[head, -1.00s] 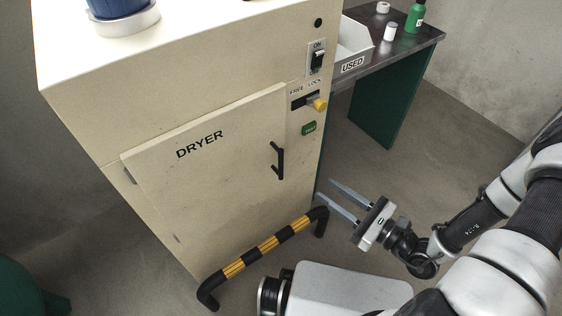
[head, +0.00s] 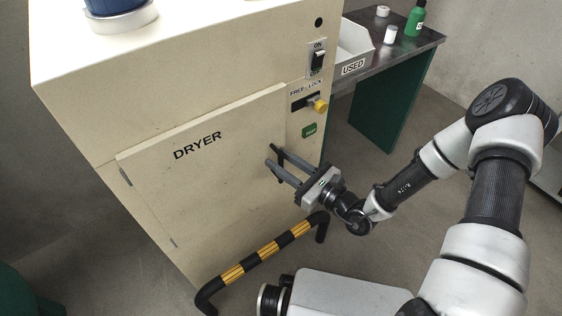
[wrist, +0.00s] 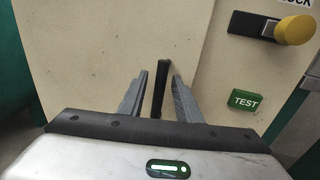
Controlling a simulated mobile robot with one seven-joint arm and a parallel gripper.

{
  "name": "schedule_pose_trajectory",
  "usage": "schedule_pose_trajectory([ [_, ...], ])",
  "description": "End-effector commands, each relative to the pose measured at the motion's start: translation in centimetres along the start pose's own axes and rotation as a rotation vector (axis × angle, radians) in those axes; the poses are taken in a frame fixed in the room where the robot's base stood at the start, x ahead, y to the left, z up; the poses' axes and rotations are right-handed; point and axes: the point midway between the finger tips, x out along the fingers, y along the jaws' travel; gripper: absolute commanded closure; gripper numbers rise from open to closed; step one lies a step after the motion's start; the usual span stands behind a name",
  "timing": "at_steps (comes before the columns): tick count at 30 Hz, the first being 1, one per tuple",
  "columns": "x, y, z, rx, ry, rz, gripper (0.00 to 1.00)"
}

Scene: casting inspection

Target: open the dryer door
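The beige dryer door (head: 205,185) is shut, with "DRYER" lettered on it. It also fills the middle of the wrist view (wrist: 100,50). Its black vertical handle (wrist: 161,88) stands between the two grey fingers of my gripper (wrist: 157,95) in the wrist view. A gap shows on each side of the handle, so the fingers are open around it. In the head view my gripper (head: 273,156) is at the door's right edge and hides most of the handle. The yellow latch knob (head: 320,105) by the FREE/LOCK label is above right of the handle.
A black-and-yellow guard rail (head: 262,252) stands low in front of the dryer, under my gripper. A green TEST button (wrist: 245,100) and an ON switch (head: 317,60) are on the right panel. A table (head: 410,46) with a USED bin (head: 352,50) stands behind right.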

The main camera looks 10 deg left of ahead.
Motion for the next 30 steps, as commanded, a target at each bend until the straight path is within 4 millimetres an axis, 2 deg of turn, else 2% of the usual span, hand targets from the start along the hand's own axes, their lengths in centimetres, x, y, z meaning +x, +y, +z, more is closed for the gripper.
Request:
schedule_pose_trajectory([
  [9, 0.32, -0.01, 0.04, 0.000, 0.000, 0.000, 0.69],
  [15, 0.30, -0.02, 0.03, 0.000, 0.000, 0.000, 1.00],
  [30, -0.03, 0.48, 0.08, 0.000, 0.001, -0.004, 1.00],
])
